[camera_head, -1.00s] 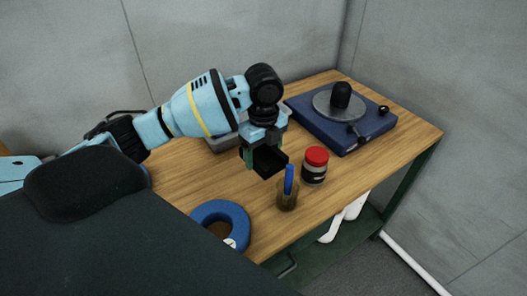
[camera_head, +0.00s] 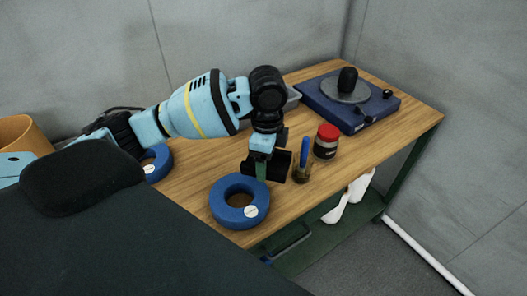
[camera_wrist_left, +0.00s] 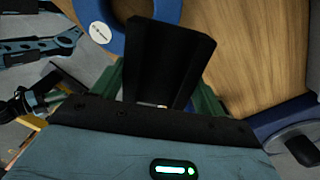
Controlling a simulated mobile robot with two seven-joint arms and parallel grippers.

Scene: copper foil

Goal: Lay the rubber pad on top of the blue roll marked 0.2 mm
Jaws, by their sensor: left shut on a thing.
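My left gripper (camera_head: 262,170) is shut on the black rubber pad (camera_head: 280,165). It holds the pad tilted, beside the far right edge of a blue roll (camera_head: 222,215); contact cannot be told. The pad also shows large in the left wrist view (camera_wrist_left: 165,60), with part of a blue roll (camera_wrist_left: 165,10) behind it. The roll lies flat and has a round white label (camera_head: 251,211), too small to read. A second blue roll (camera_head: 158,165) is partly hidden behind my left arm; its marking is unreadable too. My right gripper is out of view.
A brown cup with a blue stick (camera_head: 304,153) stands close right of the pad. A red-lidded jar (camera_head: 326,143) is behind it. A tan cylinder (camera_head: 22,132) stands far left.

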